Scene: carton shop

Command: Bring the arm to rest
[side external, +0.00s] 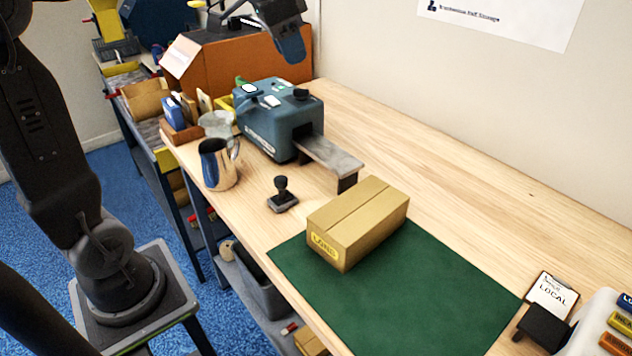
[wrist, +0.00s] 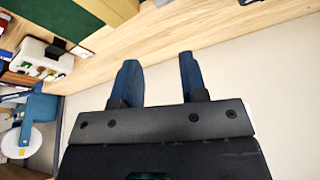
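My gripper (side external: 291,50) hangs high at the top of the side external view, in front of the orange-brown cabinet and above the taping machine in the picture. In the wrist view its two blue fingers (wrist: 160,75) stand apart with nothing between them. A closed tan carton (side external: 358,222) sits on the green mat (side external: 430,300), with a yellow label on its end. The carton's edge also shows at the top of the wrist view (wrist: 112,10). My gripper is well away from the carton and touches nothing that I can see.
On the bench stand a blue-grey machine (side external: 270,115) with a grey ramp, a metal jug (side external: 217,165) and a black stamp (side external: 283,195). A LOCAL card (side external: 552,295) and a white label holder (side external: 598,325) are at front right. The bench's back right is clear.

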